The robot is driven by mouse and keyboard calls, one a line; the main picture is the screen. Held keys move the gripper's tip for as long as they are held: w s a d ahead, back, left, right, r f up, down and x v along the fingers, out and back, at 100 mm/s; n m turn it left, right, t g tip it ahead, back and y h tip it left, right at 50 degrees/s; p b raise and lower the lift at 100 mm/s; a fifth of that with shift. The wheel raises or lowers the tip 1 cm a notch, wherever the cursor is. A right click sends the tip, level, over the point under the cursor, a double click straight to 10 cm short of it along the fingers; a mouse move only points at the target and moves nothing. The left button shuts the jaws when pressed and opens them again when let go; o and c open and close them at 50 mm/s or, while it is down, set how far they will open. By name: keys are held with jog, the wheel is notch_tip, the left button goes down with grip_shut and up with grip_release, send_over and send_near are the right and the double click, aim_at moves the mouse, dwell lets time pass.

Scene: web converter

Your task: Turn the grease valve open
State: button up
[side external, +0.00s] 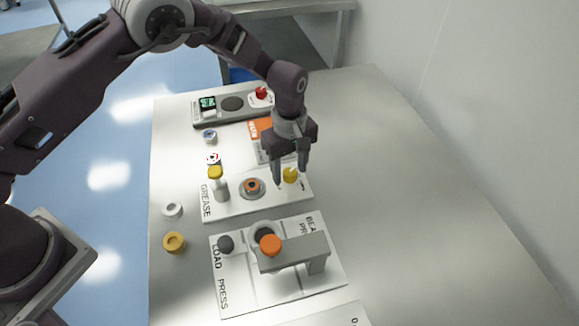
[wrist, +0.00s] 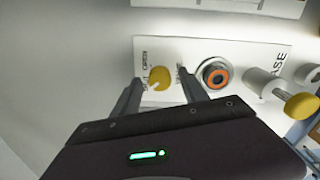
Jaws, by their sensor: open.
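The grease valve is a yellow round knob (side external: 290,175) at the right end of the white GREASE panel (side external: 233,210). In the wrist view the yellow knob (wrist: 159,78) shows a pale pointer mark, with OPEN printed beside it and another label partly hidden by a finger. My gripper (side external: 290,178) is open, pointing down at the knob. In the wrist view its two fingers (wrist: 157,95) stand on either side of the knob, apart from it with visible gaps. Nothing is held.
The GREASE panel also holds an orange-centred fitting (side external: 252,187) and a yellow-topped grey post (side external: 217,180). The press fixture (side external: 300,252) with an orange knob stands in front. A control box (side external: 233,105) with a red button is behind. Loose rings (side external: 174,242) lie left. The table's right side is clear.

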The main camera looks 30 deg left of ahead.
grip_shut()
jog(key=shift+m, duration=0.3)
jog(key=m, duration=0.3)
jog(key=shift+m, duration=0.3)
jog(key=m, duration=0.3)
jog(key=shift+r+m, duration=0.1)
jog(key=shift+m, duration=0.2)
jog(key=m, duration=0.4)
jog(key=shift+m, duration=0.3)
jog(key=shift+d+m, duration=0.1)
jog(key=shift+m, duration=1.6)
